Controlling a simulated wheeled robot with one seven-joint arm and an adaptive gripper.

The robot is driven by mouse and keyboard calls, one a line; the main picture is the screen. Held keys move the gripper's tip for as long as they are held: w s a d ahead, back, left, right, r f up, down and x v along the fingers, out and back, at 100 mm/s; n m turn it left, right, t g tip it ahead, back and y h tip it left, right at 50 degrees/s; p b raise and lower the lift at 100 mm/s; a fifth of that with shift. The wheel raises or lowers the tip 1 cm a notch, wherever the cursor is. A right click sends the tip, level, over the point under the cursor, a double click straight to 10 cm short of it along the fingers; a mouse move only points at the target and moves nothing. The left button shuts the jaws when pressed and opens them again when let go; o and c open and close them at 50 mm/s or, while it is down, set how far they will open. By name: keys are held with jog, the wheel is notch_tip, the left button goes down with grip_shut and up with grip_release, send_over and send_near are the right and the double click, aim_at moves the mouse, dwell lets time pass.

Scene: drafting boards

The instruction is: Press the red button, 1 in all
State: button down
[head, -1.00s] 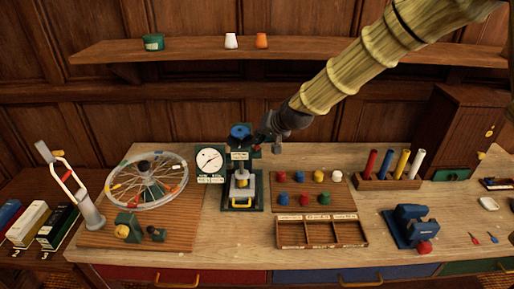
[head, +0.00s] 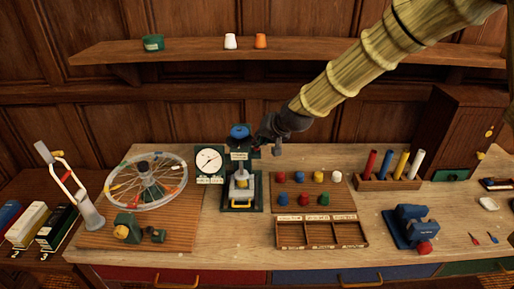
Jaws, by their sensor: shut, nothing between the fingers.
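My gripper (head: 263,139) is at the upper right side of a green and grey bench press (head: 240,172) with a blue top. It is small and dark here; its fingers are hard to make out and look shut and empty. A small red spot (head: 257,148) shows just under the gripper, beside the press; I cannot tell whether it is a button or whether the gripper touches it. A brown board to the right bears several coloured round knobs, among them a red one at the back left (head: 281,177) and another red one in front (head: 303,199). The gripper is apart from these.
A white dial gauge (head: 209,160) stands left of the press, and a spoked wheel (head: 147,181) further left. An open wooden tray (head: 321,233) lies in front of the knob board. Coloured tubes (head: 403,165) and a blue vise (head: 410,226) stand to the right.

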jog(key=shift+a+f, duration=0.1)
jog(key=shift+f, duration=0.1)
dwell(0.5)
jog(key=shift+r, duration=0.1)
jog(key=shift+w+a+r+p, duration=0.15)
jog(key=shift+r+p, duration=0.15)
jog(key=shift+r, duration=0.25)
jog(key=shift+a+r, duration=0.1)
jog(key=shift+r, duration=0.25)
jog(key=shift+d+f, duration=0.1)
jog(key=shift+d, duration=0.1)
jog(key=shift+r+p, duration=1.55)
jog(key=shift+r, duration=1)
